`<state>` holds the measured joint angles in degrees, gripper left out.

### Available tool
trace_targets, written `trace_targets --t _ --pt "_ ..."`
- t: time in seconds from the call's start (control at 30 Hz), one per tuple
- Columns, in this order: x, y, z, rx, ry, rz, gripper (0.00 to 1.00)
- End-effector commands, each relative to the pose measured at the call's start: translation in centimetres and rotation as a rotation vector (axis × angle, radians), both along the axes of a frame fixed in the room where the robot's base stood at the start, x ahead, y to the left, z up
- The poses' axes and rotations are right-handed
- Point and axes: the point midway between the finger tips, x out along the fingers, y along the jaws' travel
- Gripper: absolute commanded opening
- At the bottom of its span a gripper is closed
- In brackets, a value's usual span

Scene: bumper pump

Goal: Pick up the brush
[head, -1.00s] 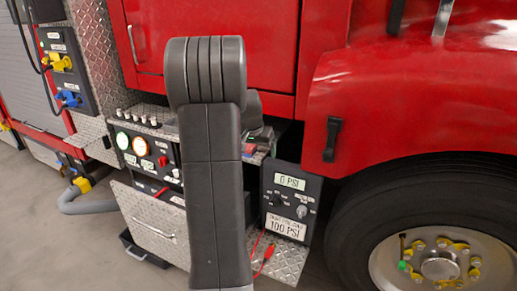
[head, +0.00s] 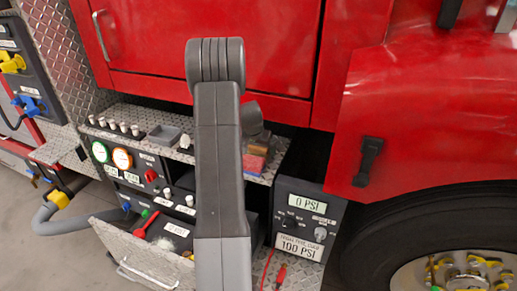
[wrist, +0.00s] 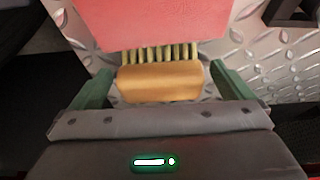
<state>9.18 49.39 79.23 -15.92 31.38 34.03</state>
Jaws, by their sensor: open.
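The brush (wrist: 160,80) shows in the wrist view, with a tan wooden back and a row of pale bristles along its far side. My gripper (wrist: 161,70) is open, with one green finger left of the brush and one right of it. Small gaps seem to remain between the fingers and the wood. In the head view my arm hides most of the gripper and the shelf behind it. A small brown and red patch (head: 257,158) shows right of the arm on the shelf; I cannot tell which part is the brush.
A pink-red block (wrist: 150,20) lies just beyond the bristles. The diamond-plate shelf (head: 125,113) holds a grey tray (head: 164,135). The red truck body (head: 265,45) rises behind.

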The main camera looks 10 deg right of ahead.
Motion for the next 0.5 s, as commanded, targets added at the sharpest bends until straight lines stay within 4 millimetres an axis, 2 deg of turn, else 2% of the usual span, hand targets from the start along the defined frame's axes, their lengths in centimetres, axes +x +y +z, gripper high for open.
trace_targets --t 0.3,0.37,0.5 --pt "0.19 -0.11 -0.54 -0.001 -0.001 0.0 1.0" --pt "0.19 -0.1 -0.53 -0.001 -0.001 0.0 0.9" --pt "0.19 -0.09 -0.52 0.0 -0.001 0.0 0.63"
